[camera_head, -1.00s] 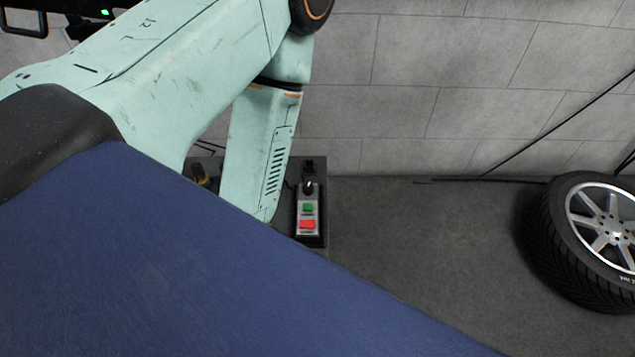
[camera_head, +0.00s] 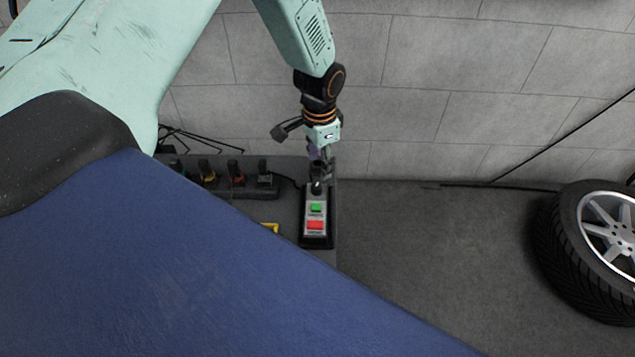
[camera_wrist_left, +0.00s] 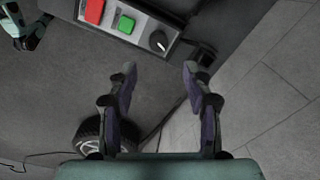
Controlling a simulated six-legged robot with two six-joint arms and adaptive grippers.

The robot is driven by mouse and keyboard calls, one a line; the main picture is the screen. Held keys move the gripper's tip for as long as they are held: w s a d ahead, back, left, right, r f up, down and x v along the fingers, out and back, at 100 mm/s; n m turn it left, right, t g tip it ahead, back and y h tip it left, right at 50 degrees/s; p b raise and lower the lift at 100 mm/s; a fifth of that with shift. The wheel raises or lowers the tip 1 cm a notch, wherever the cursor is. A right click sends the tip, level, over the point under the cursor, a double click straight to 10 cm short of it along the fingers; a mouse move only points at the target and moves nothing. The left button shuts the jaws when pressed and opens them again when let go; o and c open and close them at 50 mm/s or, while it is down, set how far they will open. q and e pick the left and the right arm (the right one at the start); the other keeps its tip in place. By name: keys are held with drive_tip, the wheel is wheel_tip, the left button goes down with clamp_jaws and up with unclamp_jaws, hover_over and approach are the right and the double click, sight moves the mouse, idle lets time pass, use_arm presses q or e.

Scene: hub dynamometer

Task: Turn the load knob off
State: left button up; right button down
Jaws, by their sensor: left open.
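The load knob (camera_head: 316,187) is a black round knob at the far end of a grey control box (camera_head: 328,230) with a green button (camera_head: 316,208) and a red button (camera_head: 315,225). In the left wrist view the knob (camera_wrist_left: 158,41) shows a white pointer mark, above and between the fingertips. My left gripper (camera_head: 318,172) is just beyond the knob in the head view and partly overlaps its far side. In the left wrist view my left gripper (camera_wrist_left: 160,72) is open and empty. I cannot tell whether a finger touches the knob.
The control box sits on a dark bench (camera_head: 288,210) by the block wall (camera_head: 420,100). A row of black sockets with plugs (camera_head: 235,180) stands left of it. A wheel with a tyre (camera_head: 600,240) is at the right. The floor between is clear.

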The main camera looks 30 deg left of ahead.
sight(317, 186)
use_arm(q)
drive_tip(key=shift+s+a+f, duration=0.1)
drive_tip(key=shift+s+f, duration=0.05)
drive_tip(key=shift+f, duration=0.05)
wheel_tip(317, 186, down, 8)
drive_tip(key=b, duration=0.3)
drive_tip(key=shift+a+r, duration=0.1)
drive_tip(key=shift+r, duration=0.1)
clamp_jaws()
